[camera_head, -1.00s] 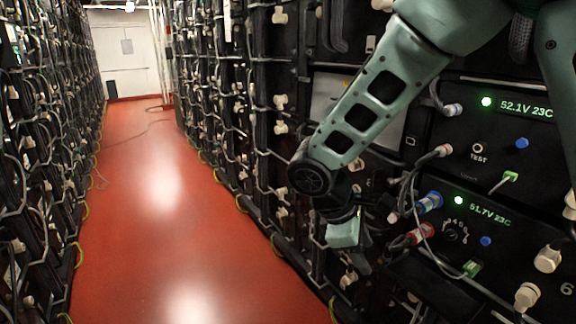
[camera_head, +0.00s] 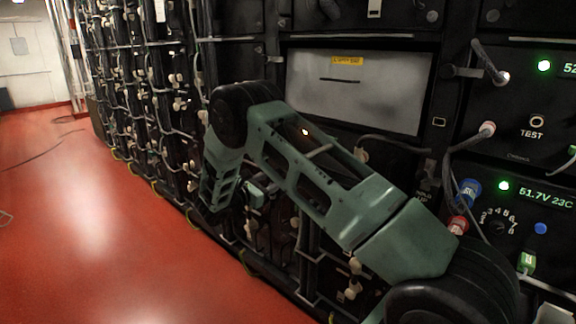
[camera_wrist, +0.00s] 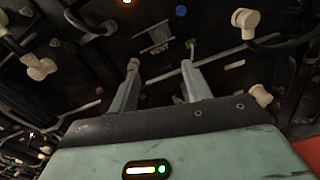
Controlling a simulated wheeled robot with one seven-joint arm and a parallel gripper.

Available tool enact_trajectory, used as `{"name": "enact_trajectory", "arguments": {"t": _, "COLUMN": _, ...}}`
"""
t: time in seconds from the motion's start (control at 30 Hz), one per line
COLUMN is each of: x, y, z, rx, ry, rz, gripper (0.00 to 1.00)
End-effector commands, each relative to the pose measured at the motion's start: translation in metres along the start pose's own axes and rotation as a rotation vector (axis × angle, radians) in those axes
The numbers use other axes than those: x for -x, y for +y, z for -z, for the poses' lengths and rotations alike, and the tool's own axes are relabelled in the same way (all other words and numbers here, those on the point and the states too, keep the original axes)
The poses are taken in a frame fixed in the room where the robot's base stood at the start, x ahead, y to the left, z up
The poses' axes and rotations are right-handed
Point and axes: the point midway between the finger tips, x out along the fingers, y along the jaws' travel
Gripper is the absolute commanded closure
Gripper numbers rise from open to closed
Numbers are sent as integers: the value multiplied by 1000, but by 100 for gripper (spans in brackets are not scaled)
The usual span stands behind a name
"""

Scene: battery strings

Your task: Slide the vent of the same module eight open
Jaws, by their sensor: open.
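In the wrist view, my gripper (camera_wrist: 160,70) is open, its two grey fingers apart with nothing between them. Just beyond the fingertips is a dark module front with a small grey slotted piece marked with what looks like "VENT" (camera_wrist: 158,47). I cannot tell for sure whether this vent is open or shut, nor read a module number. A green plug (camera_wrist: 190,46) sits beside the right fingertip, and a blue button (camera_wrist: 181,12) is above. In the head view my arm folds down toward the lower modules; the fingers and the vent are not clearly visible there.
White plugs (camera_wrist: 40,68) and cables stick out around the module front. In the head view, a grey panel (camera_head: 358,90) with a yellow label is behind my arm. Modules with green displays stand right.

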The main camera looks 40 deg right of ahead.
Motion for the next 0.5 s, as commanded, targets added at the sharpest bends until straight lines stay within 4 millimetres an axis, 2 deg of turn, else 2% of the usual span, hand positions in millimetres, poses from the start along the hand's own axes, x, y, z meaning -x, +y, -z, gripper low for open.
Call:
{"name": "enact_trajectory", "arguments": {"t": 0.17, "x": -20, "y": -1, "z": -1, "rx": 1, "ry": -3, "rz": 3, "gripper": 51}}
{"name": "enact_trajectory", "arguments": {"t": 0.5, "x": -89, "y": -2, "z": -1, "rx": -2, "ry": -1, "rz": 6, "gripper": 51}}
